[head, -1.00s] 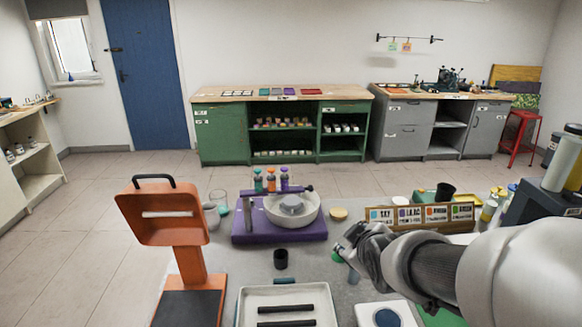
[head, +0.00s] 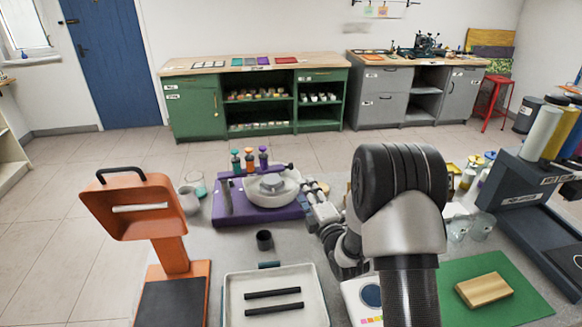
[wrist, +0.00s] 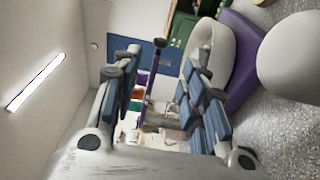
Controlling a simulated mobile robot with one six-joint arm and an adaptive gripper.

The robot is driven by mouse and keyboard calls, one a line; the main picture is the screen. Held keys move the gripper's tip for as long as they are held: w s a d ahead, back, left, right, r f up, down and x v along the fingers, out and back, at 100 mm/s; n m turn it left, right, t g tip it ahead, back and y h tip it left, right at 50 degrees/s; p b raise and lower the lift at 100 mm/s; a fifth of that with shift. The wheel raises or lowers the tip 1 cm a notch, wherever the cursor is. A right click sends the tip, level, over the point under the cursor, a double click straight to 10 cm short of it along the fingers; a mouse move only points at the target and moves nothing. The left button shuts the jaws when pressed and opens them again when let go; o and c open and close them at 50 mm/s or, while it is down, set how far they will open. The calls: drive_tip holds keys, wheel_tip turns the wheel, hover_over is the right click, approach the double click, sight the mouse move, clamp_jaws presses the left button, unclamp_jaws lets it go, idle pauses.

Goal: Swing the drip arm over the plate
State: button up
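The purple drip stand (head: 225,215) is on the grey table in the head view. Its white round basin (head: 287,194) holds a small grey plate (head: 270,183). The purple drip arm (head: 282,168) runs along the back of the basin, ending in a dark knob; it does not appear over the plate's middle. My gripper (head: 313,192) is just right of the basin. In the wrist view my gripper (wrist: 166,78) is open, fingers spread. The drip arm (wrist: 153,76) and knob show in the gap between the fingers, farther off, with no contact visible. The basin (wrist: 222,50) is beside the right finger.
Three small bottles (head: 249,159) stand behind the stand. A green mat (head: 500,265) with a wooden block (head: 484,290) lies right.

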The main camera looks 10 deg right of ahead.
sight(292, 167)
drive_tip(key=w+a+b, duration=0.1)
drive_tip(key=w, duration=0.4)
drive_tip(key=w+b, duration=0.1)
drive_tip(key=w, duration=0.4)
drive_tip(key=w+a, duration=0.1)
drive_tip(key=w, duration=0.3)
drive_tip(key=shift+w+a+b, duration=0.3)
drive_tip(key=shift+w+b, duration=0.1)
clamp_jaws()
